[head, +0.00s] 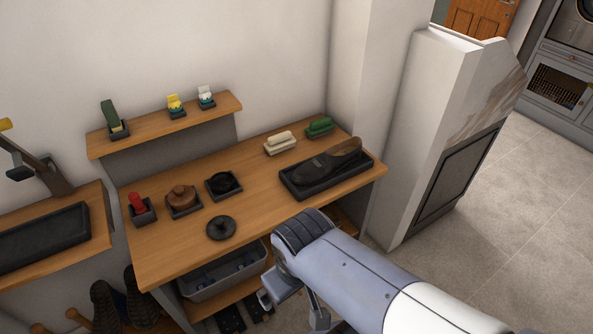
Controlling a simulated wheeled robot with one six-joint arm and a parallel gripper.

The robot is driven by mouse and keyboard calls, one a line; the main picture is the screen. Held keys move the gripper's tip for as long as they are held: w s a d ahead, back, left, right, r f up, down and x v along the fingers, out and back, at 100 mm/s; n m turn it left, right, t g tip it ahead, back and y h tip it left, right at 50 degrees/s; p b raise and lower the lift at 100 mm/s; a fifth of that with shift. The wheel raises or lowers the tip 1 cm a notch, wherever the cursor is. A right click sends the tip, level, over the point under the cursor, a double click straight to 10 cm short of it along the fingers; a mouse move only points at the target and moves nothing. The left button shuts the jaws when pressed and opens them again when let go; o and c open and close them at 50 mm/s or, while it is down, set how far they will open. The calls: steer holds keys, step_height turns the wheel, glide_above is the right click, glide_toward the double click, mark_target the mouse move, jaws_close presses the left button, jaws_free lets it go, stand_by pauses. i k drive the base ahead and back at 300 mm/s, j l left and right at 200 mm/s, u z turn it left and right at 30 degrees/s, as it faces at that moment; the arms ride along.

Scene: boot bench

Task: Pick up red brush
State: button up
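A red object that looks like the red brush (137,203) stands in a small dark holder (144,217) at the left end of the wooden bench top (160,256). Its bristles cannot be made out. My arm reaches in from the lower right, in front of the bench, and bends down near the bench's front edge.
Beside it are a brown round-handled item (181,195), a dark tin in a tray (223,183) and a black lid (221,228). A dark shoe (325,165) lies in a tray at right, near cream (280,143) and green (320,127) brushes. A raised shelf (150,137) stands behind.

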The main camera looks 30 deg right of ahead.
mark_target(135, 198)
steer(key=i+j+z, duration=0.15)
steer(key=i+j, duration=0.2)
steer(key=i+j+z, duration=0.15)
steer(key=i+j, duration=0.2)
steer(key=j, duration=0.25)
